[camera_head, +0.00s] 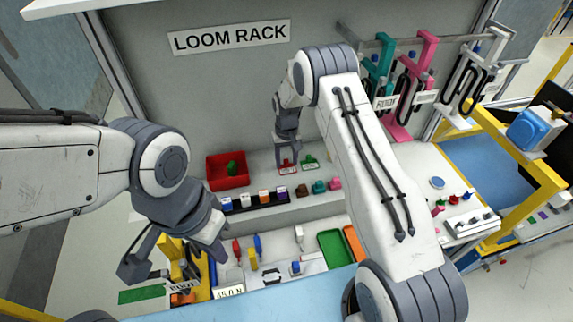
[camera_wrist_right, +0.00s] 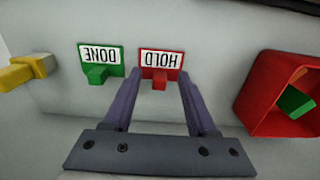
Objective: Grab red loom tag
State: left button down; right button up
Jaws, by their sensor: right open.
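The red loom tag (camera_head: 288,169) stands on the ledge under the LOOM RACK sign. In the right wrist view the red tag (camera_wrist_right: 175,72) carries a white label reading HOLD, upside down, and a small red grip block. My right gripper (camera_head: 287,155) is at the red tag. In its wrist view the open fingers (camera_wrist_right: 158,82) reach to either side of the tag's grip block; I cannot tell whether they touch it.
A green DONE tag (camera_wrist_right: 97,80) stands close beside the red one. A red bin (camera_head: 213,173) holding a green piece is on its other side. Several coloured connectors (camera_head: 320,187) sit in front. Pink and teal hooks (camera_head: 429,50) hang at the right.

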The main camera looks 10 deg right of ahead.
grip_shut()
jog(key=shift+r, duration=0.1)
